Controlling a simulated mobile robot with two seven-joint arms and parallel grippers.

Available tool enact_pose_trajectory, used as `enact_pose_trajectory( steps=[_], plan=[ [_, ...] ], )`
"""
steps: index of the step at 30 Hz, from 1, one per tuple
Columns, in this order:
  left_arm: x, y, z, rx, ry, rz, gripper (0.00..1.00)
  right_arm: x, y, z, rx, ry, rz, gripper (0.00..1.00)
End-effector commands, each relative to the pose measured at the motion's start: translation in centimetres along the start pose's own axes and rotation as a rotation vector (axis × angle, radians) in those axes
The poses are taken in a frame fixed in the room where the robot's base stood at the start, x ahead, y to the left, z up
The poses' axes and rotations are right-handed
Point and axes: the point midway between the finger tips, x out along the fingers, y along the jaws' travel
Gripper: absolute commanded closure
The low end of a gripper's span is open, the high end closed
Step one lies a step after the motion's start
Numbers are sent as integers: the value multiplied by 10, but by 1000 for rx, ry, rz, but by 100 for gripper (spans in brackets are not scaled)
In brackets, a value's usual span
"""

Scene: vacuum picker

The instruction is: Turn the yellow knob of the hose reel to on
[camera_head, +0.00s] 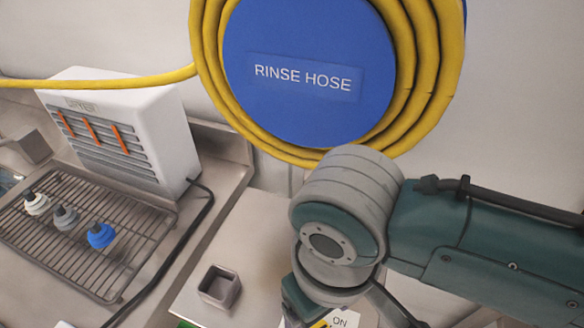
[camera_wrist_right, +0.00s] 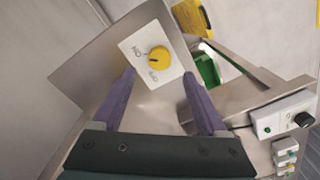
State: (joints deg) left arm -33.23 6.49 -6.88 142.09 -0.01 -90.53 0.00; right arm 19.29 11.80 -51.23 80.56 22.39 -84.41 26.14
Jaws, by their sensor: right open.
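The yellow knob (camera_wrist_right: 159,59) sits on a white plate (camera_wrist_right: 135,45) marked ON and OFF, fixed to a grey metal panel. A small dark mark shows on the knob, but I cannot tell for sure which label it faces. My right gripper (camera_wrist_right: 159,74) is open, its two purple fingers pointing at the plate on either side of the knob, apparently without touching it. In the head view the ON label (camera_head: 340,320) shows at the bottom edge, with my right arm covering most of the rest. The blue hose reel (camera_head: 310,110) hangs on the wall. My left gripper is out of view.
A white dryer (camera_head: 150,130) stands on the counter at left, beside a wire rack (camera_head: 60,270) with white, grey and blue suction cups. A small square grey cup (camera_head: 219,287) stands left of my arm. The wrist view shows a white box with a black knob (camera_wrist_right: 304,119) at right.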

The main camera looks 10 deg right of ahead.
Motion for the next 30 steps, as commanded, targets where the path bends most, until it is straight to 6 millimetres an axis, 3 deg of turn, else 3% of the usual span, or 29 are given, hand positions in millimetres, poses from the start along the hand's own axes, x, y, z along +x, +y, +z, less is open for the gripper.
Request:
enact_pose_trajectory(
  steps=[3,7,23,30],
  plan=[
    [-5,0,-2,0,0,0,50,-21,0,0,0,2,-1,24],
    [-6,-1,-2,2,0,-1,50,-31,0,0,1,0,0,24],
    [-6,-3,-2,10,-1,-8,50,-34,0,0,0,1,-2,24],
    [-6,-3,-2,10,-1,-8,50,-48,-27,18,-4,99,-127,24]
  ],
)
